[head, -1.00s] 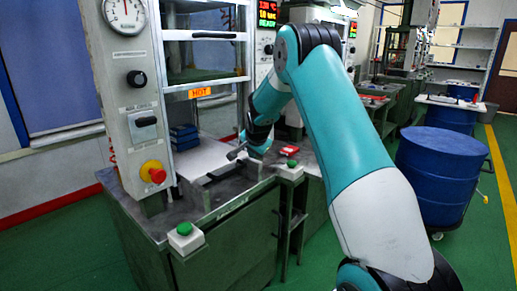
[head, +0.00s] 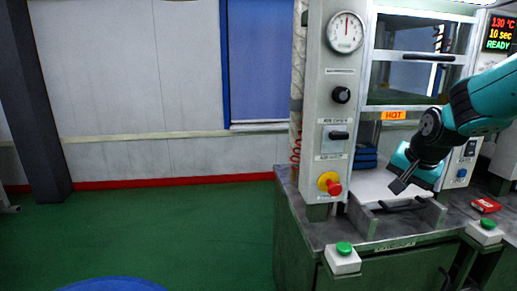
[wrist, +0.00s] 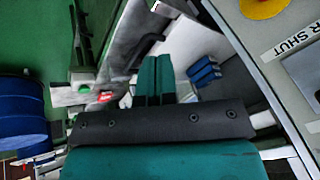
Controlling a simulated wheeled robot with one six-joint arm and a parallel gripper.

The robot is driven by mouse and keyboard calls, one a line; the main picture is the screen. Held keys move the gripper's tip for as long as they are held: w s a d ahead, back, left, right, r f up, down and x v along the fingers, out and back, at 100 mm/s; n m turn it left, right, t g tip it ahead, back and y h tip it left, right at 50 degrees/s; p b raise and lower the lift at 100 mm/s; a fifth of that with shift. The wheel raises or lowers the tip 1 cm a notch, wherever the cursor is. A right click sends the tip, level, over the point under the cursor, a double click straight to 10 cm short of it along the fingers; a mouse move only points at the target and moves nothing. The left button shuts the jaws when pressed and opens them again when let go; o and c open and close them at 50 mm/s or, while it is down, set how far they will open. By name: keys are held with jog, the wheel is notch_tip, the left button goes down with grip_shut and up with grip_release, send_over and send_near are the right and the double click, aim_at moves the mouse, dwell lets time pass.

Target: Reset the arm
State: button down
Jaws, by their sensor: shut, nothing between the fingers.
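My arm comes in from the right edge of the head view. My gripper (head: 399,187) points down and to the left, above the front part of the press table (head: 318,228). In the wrist view its two teal fingers (wrist: 155,80) lie together, shut, with nothing between them. The press (head: 331,110) stands behind, with an orange HOT label and a display (head: 500,35) reading 130 °C, 10 sec, READY.
Blue blocks (head: 367,157) are stacked at the back of the table. A red item (head: 485,205) lies to the right. Green buttons (head: 343,250) (head: 488,226) sit on the front edge. A blue drum (wrist: 22,110) shows in the wrist view. Green floor at left is open.

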jog(key=s+a+r+n+g+y+p, duration=0.3)
jog(key=s+a+n, duration=0.5)
jog(key=s+a, duration=0.75)
jog(key=s+a+r+n+g, duration=0.1)
jog(key=s+a+n, duration=0.1)
jog(key=s, duration=0.5)
jog(key=s+a+r+n+g+y, duration=0.1)
jog(key=s+a+n, duration=0.2)
jog(key=s+n, duration=0.2)
jog(key=shift+s+a+n, duration=0.3)
jog(key=shift+s, duration=0.65)
